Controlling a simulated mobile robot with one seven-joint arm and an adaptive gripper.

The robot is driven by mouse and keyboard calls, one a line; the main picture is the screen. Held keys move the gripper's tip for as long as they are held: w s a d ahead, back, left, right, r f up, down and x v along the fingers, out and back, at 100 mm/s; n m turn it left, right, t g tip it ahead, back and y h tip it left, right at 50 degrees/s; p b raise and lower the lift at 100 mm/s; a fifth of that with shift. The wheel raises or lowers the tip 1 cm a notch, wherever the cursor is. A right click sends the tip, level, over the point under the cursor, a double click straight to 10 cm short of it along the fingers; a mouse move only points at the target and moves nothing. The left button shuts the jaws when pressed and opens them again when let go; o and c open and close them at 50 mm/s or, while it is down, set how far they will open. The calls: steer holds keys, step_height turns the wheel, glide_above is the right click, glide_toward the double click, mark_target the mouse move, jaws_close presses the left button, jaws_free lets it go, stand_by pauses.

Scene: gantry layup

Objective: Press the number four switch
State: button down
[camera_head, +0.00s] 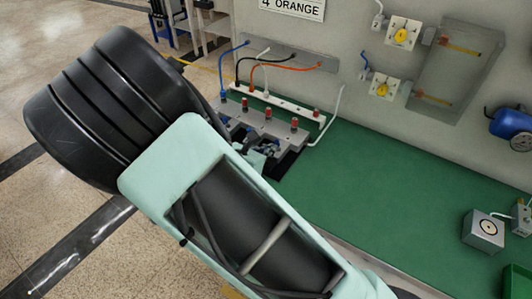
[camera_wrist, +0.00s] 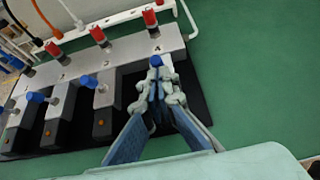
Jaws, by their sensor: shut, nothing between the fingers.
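The switch bank (camera_wrist: 125,48) is a grey block on a black base, with numbered positions and blue-capped switches. The number four (camera_wrist: 156,48) is printed at its right end. The number four switch shows as a blue cap (camera_wrist: 156,61) just below that number, at the tips of my gripper (camera_wrist: 157,78). The fingers are shut and hide the switch's lower part. I cannot tell whether they touch it or whether it is pressed. In the head view the switch bank (camera_head: 262,126) is partly hidden by my arm, and my gripper (camera_head: 262,153) is at its near right end.
Other blue-capped switches (camera_wrist: 88,81) stand to the left. Red-capped fittings (camera_wrist: 149,18) rise behind, with coloured hoses (camera_head: 290,67). The green bench top (camera_head: 390,190) is clear to the right, up to a small gauge box (camera_head: 484,230).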

steer(key=shift+r+p, duration=0.2)
steer(key=shift+p, duration=0.1)
steer(key=shift+w+d, duration=0.1)
steer(key=shift+p, duration=0.35)
